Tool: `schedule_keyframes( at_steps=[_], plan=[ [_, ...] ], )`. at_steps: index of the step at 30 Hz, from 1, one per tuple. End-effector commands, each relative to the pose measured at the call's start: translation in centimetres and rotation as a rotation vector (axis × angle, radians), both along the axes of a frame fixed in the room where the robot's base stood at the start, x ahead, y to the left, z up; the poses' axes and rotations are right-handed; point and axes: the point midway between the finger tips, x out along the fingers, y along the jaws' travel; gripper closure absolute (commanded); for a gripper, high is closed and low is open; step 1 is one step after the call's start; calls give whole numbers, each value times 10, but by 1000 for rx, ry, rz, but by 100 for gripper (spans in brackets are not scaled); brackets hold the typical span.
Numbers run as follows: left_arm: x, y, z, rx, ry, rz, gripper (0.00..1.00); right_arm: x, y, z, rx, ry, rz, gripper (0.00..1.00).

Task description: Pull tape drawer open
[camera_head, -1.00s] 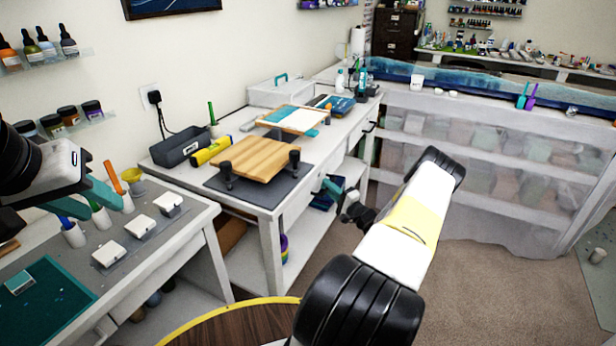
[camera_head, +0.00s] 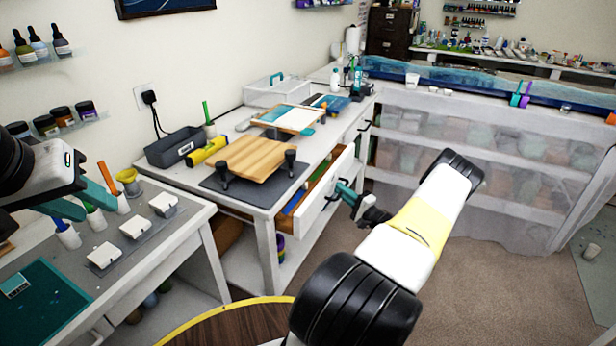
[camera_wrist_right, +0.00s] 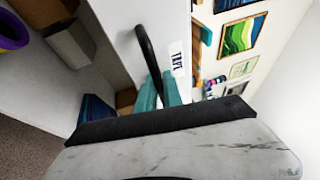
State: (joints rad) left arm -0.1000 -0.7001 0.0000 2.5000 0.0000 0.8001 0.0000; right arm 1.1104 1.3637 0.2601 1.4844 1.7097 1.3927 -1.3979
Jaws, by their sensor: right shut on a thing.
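The tape drawer (camera_head: 327,186) is under the right side of the wooden-board bench and stands partly open. Blue and orange things show inside it. In the right wrist view its white front carries a label reading "TAPE" (camera_wrist_right: 178,58) and a black bar handle (camera_wrist_right: 148,48). My right gripper (camera_head: 342,190) is shut on this handle; its teal fingers (camera_wrist_right: 156,94) meet the handle's lower part, and the exact contact is partly hidden. My left gripper (camera_head: 98,208) is open and empty, over the left bench near the cups.
The bench (camera_head: 262,205) bears a wooden board (camera_head: 257,158), a grey bin (camera_head: 176,147) and a yellow roll (camera_head: 207,151). Another closed drawer with a black handle (camera_head: 364,126) is farther back. A round wooden table (camera_head: 240,325) is in front. Carpet right of the drawer is clear.

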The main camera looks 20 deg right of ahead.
Motion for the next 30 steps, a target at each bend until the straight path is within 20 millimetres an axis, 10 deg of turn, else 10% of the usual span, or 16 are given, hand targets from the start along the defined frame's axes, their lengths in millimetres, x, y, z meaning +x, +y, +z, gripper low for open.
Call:
schedule_keyframes(
  at_steps=[15,30],
  plan=[
    [0,0,0,0,0,0,64,-108,-92,-2,-1,3,-4,100],
    [0,0,0,0,0,0,64,-156,-132,-1,0,3,-1,100]
  ],
)
